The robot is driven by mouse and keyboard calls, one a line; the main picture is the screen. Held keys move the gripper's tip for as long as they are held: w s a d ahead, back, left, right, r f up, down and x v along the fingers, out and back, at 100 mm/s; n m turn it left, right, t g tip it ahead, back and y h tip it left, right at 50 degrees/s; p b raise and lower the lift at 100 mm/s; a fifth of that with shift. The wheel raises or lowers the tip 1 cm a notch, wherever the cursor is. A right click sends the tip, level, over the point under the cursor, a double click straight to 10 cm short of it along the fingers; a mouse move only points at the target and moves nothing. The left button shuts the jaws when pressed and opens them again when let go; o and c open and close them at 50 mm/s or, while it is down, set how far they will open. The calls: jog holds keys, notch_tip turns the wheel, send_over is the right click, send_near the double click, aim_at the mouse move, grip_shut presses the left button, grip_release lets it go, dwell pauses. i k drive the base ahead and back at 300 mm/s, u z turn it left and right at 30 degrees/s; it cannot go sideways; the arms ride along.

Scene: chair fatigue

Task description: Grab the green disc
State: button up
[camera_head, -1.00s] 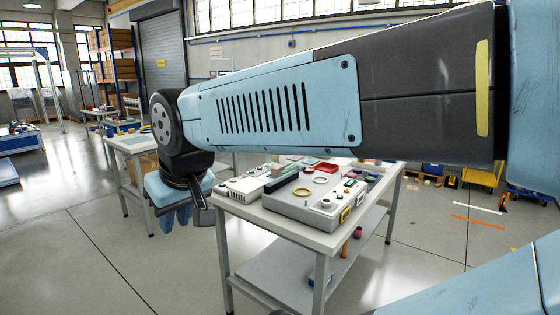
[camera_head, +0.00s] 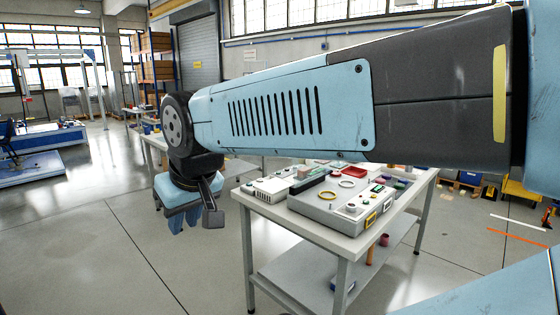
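I cannot pick out a green disc for certain. Small green spots (camera_head: 366,203) show on the grey panel box (camera_head: 312,208) on the worktable (camera_head: 300,232), too small to tell their shape. My gripper (camera_head: 184,224) hangs pointing down at the left, beyond the table's left edge and apart from it. Its light blue fingers are small and partly overlapped by my wrist, so their gap is unclear. I see nothing held in it. My arm crosses the upper picture and hides part of the background behind the table.
On the table are a yellow ring (camera_head: 327,195), a white ring (camera_head: 347,184), a red tray (camera_head: 349,172) and a white box (camera_head: 262,190). Another table (camera_head: 155,142) stands behind my gripper. The floor (camera_head: 90,240) at left is clear. Yellow and blue bins stand at the far right.

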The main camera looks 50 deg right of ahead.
aim_at(397, 186)
jog(key=u, duration=0.55)
jog(key=i, duration=2.35)
jog(key=z, duration=2)
jog(key=i, duration=0.15)
jog(key=z, duration=1.75)
jog(key=i, duration=0.4)
jog(key=z, duration=0.4)
